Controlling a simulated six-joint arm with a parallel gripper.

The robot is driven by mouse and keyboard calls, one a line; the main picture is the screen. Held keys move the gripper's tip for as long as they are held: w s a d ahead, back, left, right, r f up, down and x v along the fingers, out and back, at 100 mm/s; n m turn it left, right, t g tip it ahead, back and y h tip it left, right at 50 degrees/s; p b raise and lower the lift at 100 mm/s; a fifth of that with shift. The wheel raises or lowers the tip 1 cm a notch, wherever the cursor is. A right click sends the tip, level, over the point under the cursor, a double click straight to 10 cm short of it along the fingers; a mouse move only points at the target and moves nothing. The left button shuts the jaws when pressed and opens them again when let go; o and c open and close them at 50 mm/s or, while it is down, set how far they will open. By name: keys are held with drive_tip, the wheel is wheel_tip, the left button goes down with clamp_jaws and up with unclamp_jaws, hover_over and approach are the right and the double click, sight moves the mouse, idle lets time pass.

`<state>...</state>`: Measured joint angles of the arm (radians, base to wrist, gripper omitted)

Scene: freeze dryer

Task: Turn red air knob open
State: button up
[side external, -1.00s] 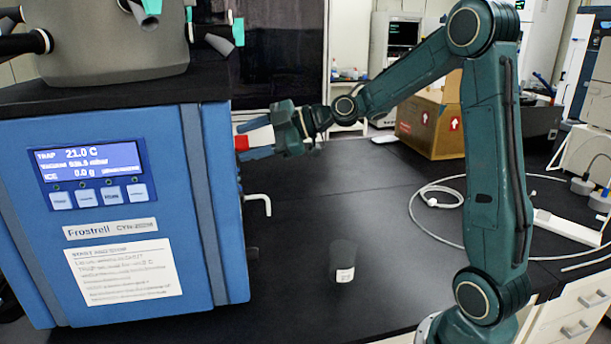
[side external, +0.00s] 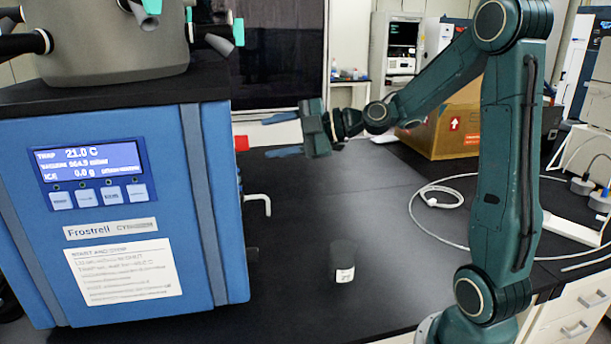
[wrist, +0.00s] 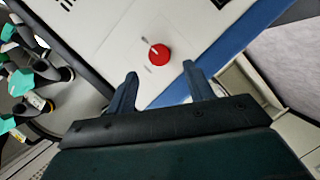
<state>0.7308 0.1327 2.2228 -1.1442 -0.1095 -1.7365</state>
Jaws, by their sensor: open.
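The red air knob (side external: 241,142) sticks out of the right side of the blue freeze dryer (side external: 216,190). In the wrist view the red knob (wrist: 159,54) is round, with a small pale lever or pin at its upper left, on a white panel. My gripper (side external: 282,134) is open and empty, to the right of the knob and apart from it. In the wrist view its two blue fingers (wrist: 158,85) are spread wide, with the knob beyond and between them.
A white bent pipe (side external: 260,202) juts from the dryer's side below the knob. A dark cup (side external: 343,262) stands on the black bench. A cardboard box (side external: 440,130) and a coiled white hose (side external: 440,197) are at the right.

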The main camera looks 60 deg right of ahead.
drive_tip(key=shift+v, duration=4.1)
drive_tip(key=s+a+f+m+g+h, duration=0.25)
drive_tip(key=a+f+m+g, duration=0.2)
drive_tip(key=a, duration=0.45)
drive_tip(key=s+a+f+m+g+h, duration=0.1)
drive_tip(key=s+m+g+h, duration=0.1)
drive_tip(key=s+m, duration=0.3)
drive_tip(key=s+f+m+g+h, duration=0.1)
drive_tip(key=s+f+m+h, duration=0.1)
drive_tip(key=s+m, duration=0.3)
drive_tip(key=shift+s+a+m+g, duration=0.35)
drive_tip(key=shift+s+a, duration=0.05)
drive_tip(key=shift+s, duration=1.55)
drive_tip(key=shift+s+d+m, duration=0.2)
drive_tip(key=shift+s+m, duration=0.6)
drive_tip(key=shift+s, duration=0.05)
